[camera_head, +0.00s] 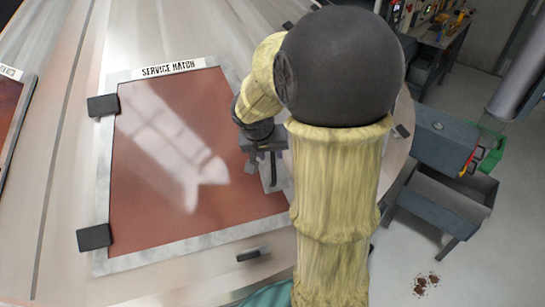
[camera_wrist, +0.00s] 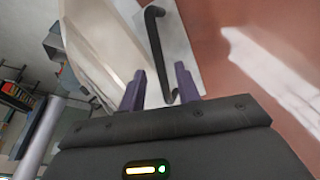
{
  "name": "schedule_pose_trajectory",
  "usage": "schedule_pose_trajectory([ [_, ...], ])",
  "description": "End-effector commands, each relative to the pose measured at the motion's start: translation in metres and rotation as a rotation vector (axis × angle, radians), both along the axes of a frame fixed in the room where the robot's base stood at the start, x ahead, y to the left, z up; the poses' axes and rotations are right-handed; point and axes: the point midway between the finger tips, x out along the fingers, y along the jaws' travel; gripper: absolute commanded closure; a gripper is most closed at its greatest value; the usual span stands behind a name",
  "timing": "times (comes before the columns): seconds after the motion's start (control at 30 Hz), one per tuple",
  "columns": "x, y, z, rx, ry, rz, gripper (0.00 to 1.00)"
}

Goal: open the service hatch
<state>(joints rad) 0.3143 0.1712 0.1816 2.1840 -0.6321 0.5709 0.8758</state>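The service hatch (camera_head: 165,215) is a red-brown panel in a light grey frame, labelled "SERVICE HATCH" along its top. It looks closed, with two dark hinges (camera_head: 102,105) on its left side. My gripper (camera_head: 268,172) is at the hatch's right edge, partly hidden by my arm. In the wrist view, its two purple fingers (camera_wrist: 160,70) are apart. A dark bar handle (camera_wrist: 154,38) on the pale frame runs between them, with its bent near end close to the right finger. I see a gap on both sides, so the fingers are not closed on it.
A dark latch-like piece (camera_head: 252,254) sits below the hatch's lower edge. Another framed panel (camera_head: 10,110) is at the far left. At right stand a grey metal bin (camera_head: 440,205), a green crate (camera_head: 490,155) and a cluttered bench (camera_head: 440,35). Brown debris (camera_head: 426,283) lies on the floor.

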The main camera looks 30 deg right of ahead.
Motion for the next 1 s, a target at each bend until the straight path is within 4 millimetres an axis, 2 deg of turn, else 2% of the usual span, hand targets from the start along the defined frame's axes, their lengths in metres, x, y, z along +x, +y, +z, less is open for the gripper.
schedule_pose_trajectory([
  [0.1, 0.004, -0.007, -0.020, 0.002, 0.005, 0.001, 0.67],
  [0.3, 0.011, -0.014, -0.040, 0.001, 0.001, 0.000, 0.67],
  [0.63, 0.012, -0.015, -0.043, 0.001, 0.000, 0.000, 0.67],
  [0.8, 0.012, -0.015, -0.043, 0.001, 0.000, 0.000, 1.00],
  [1.0, 0.012, -0.015, -0.043, 0.000, -0.001, 0.001, 1.00],
])
